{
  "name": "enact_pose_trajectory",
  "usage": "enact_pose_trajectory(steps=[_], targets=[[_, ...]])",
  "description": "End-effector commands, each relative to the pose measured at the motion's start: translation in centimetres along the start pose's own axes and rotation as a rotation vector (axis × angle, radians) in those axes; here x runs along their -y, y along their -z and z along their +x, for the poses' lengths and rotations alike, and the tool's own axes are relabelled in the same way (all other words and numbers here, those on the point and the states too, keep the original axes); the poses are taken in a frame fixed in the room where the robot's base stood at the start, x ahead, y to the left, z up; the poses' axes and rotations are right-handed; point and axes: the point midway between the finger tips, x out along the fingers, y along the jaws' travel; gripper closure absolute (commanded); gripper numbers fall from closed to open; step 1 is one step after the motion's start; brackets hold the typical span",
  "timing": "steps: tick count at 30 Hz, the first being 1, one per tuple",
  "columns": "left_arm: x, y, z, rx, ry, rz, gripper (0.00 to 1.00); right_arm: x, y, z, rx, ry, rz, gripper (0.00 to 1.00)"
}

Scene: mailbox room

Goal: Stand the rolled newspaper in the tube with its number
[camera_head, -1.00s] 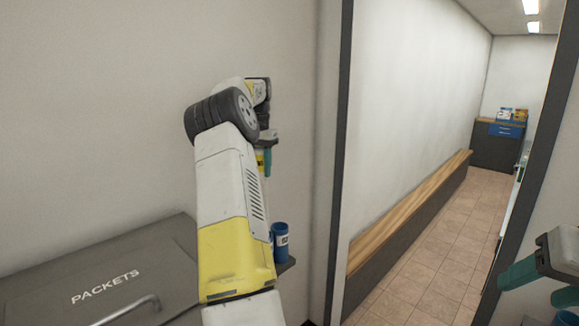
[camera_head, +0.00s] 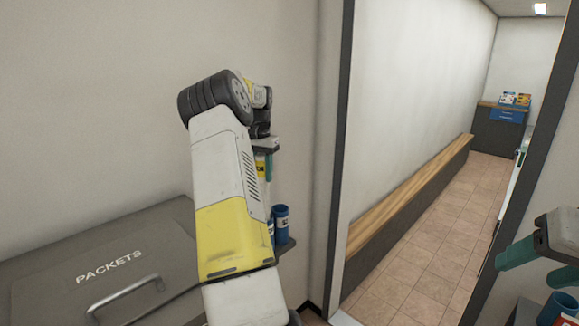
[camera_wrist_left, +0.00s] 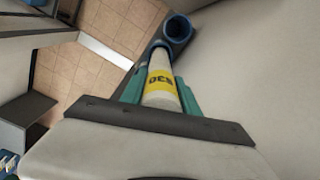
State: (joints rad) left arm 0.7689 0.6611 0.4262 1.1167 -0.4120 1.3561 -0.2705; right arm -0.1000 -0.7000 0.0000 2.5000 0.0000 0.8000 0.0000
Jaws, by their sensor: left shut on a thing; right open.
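My left gripper (camera_head: 267,165) is shut on the rolled newspaper (camera_head: 261,170), a pale roll with a yellow number band. In the left wrist view the newspaper (camera_wrist_left: 160,82) lies between the teal fingers (camera_wrist_left: 159,92); the number is hard to read for sure. Two blue tubes stand side by side on a small shelf, one in clear view (camera_head: 281,224), the other mostly hidden by my arm. In the left wrist view one tube is open and empty-looking (camera_wrist_left: 178,28); the roll's far end overlaps the other's blue rim (camera_wrist_left: 159,43). I cannot tell whether it is inside. My right gripper (camera_head: 538,268) is open.
A grey box marked PACKETS (camera_head: 110,268) with a handle stands at the left. A dark door frame (camera_head: 339,170) is right of the tubes. Beyond it are a wooden-topped bench (camera_head: 420,190) and tiled floor. A blue cylinder (camera_head: 557,308) is near my right gripper.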

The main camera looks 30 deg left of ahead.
Motion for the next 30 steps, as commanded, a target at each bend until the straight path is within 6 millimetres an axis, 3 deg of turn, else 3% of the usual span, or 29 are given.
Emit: enact_pose_trajectory(steps=[18,30], targets=[[-0.1,0.0,4.9,0.001,-0.001,0.000,1.00,0.0,0.0,0.0,0.000,0.000,0.000,0.41],[0.0,0.0,6.2,0.000,-0.001,0.000,1.00,0.0,0.0,0.0,0.000,0.000,0.000,0.41]])
